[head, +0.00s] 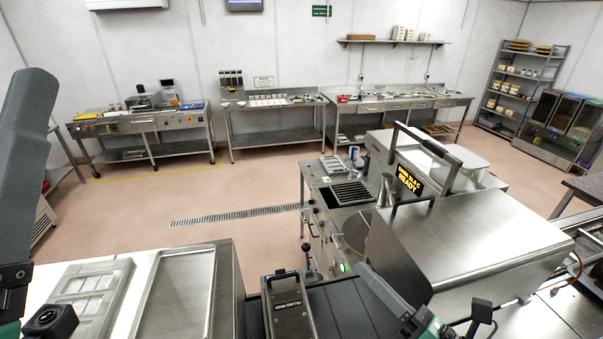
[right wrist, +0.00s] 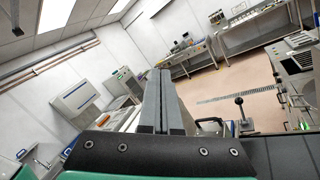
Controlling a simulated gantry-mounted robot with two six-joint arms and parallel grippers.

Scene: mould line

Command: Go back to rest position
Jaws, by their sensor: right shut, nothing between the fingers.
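My right gripper (head: 364,270) shows at the bottom of the head view, right of centre, with its grey fingers pointing up and left. In the right wrist view, the right gripper's fingers (right wrist: 160,74) lie together, shut with nothing between them. It holds no object. My left gripper (head: 40,78) stands at the left edge of the head view, its grey finger side large and pointing up. I cannot tell whether it is open or shut, and I see nothing held at its tip.
A steel hooded machine (head: 470,236) stands close to the right gripper. A metal device with a handle (head: 288,310) is at bottom centre. A pale compartment mould (head: 88,290) and a steel tray (head: 180,292) lie at lower left. The floor (head: 150,205) beyond is open.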

